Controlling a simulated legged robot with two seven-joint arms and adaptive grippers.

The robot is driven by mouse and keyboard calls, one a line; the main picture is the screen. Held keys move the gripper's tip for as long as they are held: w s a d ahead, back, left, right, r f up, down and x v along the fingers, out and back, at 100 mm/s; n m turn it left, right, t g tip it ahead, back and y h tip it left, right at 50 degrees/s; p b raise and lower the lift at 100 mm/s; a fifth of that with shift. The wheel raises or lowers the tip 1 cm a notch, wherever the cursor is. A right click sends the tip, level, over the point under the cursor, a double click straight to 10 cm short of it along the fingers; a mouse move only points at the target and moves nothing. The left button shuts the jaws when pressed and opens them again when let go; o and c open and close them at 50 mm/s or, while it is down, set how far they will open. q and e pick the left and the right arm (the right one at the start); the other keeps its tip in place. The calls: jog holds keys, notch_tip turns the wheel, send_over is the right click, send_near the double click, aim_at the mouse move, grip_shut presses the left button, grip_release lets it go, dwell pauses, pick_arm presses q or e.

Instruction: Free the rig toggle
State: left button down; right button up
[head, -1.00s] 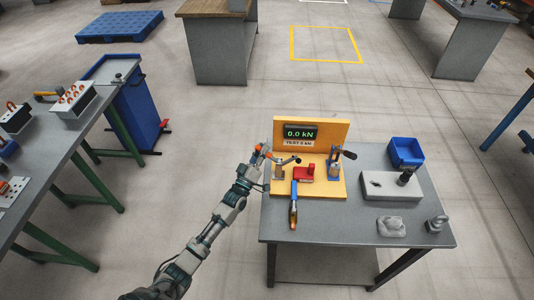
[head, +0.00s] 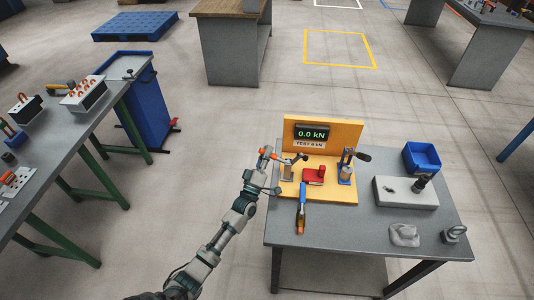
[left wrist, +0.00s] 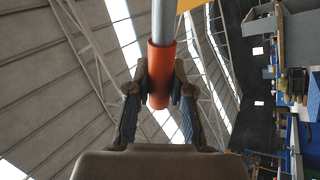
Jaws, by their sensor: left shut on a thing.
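The rig (head: 342,133) is a yellow-orange board and base with a display reading 0.0 kN. A toggle clamp (head: 288,171) stands at its left side. My left gripper (head: 266,157) is shut on the toggle's orange handle grip, beside the rig's left edge. In the left wrist view the orange grip (left wrist: 161,75) sits between the two fingers, with a grey rod running up from it. A second toggle with a black handle (head: 363,156) stands at the rig's right. My right gripper is not in view.
The grey table (head: 345,252) holds a blue bin (head: 421,157), a light block (head: 400,194) with a dark knob, and small grey parts at the right. Another bench (head: 60,140) stands left.

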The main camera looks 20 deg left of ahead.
pick_arm(q)
jog(key=shift+f, duration=0.5)
jog(key=c, duration=1.2)
grip_release()
jog(key=shift+o, duration=0.9)
jog(key=shift+r, duration=0.2)
jog(key=shift+a, duration=0.1)
jog(key=s+f, duration=0.2)
jog(key=s, duration=1.4)
jog(key=shift+s+a+f, duration=0.15)
jog(key=shift+a+f, duration=0.15)
jog(key=shift+s+f, duration=0.1)
